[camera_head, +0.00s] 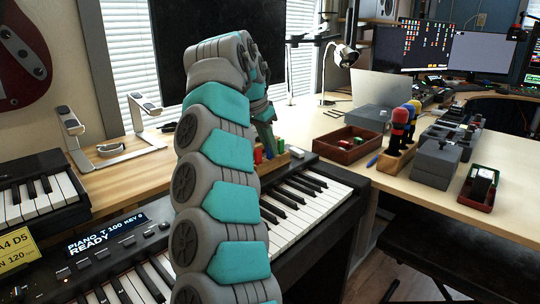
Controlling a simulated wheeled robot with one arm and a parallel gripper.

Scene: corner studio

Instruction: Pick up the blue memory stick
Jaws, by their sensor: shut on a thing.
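My gripper (270,140) points down over a small light wooden holder (297,152) behind the piano keys. My own arm partly covers it. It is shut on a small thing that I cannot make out. A red stick (258,156) and a green stick (280,145) stand close beside the fingers. I cannot clearly see a blue memory stick at the holder; the fingers and arm hide part of that spot. A slim blue object (372,161) lies apart on the right desk, too small to identify.
A digital piano (300,215) lies below my arm. On the right desk (420,197) are a dark red tray (347,151), a wooden stand (393,166) with microphones, grey boxes (436,163) and another red tray (478,189). A bench (450,255) stands below.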

